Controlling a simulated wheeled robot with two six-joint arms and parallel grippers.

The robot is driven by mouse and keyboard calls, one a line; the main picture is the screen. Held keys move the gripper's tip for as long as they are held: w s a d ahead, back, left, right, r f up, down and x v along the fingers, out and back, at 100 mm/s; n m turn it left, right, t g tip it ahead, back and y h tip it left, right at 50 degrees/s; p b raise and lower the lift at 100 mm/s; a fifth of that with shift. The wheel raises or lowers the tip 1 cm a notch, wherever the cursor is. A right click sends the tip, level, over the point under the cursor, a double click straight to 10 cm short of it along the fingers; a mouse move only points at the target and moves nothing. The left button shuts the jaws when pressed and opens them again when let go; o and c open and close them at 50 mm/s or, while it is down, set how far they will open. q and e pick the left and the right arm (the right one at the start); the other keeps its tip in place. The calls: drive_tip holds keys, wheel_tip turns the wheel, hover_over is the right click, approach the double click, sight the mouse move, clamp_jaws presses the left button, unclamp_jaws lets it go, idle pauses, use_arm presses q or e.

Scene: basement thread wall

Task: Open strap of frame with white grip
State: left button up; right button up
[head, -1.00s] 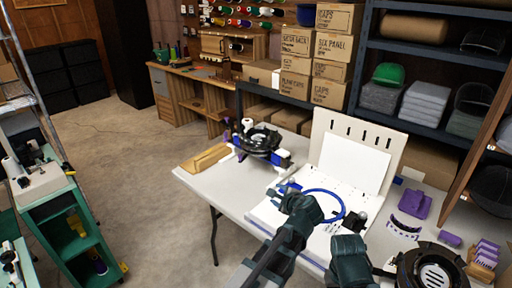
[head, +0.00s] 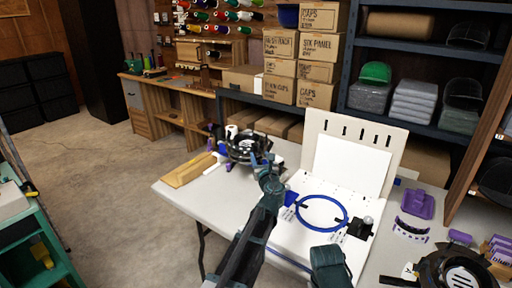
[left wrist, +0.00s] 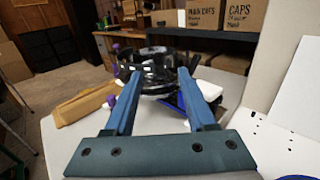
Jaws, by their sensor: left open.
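A round black frame (head: 243,148) stands near the far left edge of the white table, with a white part (head: 231,131) beside it. In the left wrist view the frame (left wrist: 160,62) has purple knobs at its left and a white piece over a blue block (left wrist: 203,90) at its right. I cannot tell which part is the white grip, and no strap can be made out clearly. My left gripper (head: 265,163) is open in front of the frame. In the wrist view its blue fingers (left wrist: 159,78) reach toward the frame, one on each side, with nothing held. Another black frame (head: 458,268) lies at the table's front right.
A white upright board (head: 350,150) and a blue ring (head: 323,212) are to the right. A purple piece (head: 418,204) lies farther right. Boxes and shelves stand behind the table (head: 225,195).

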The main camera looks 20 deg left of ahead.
sight(257, 147)
use_arm(q)
drive_tip(key=x, duration=0.8)
drive_tip(key=shift+w+a+f, duration=0.1)
drive_tip(key=shift+w+a, duration=0.05)
drive_tip(key=shift+w, duration=0.05)
clamp_jaws()
idle(1.2)
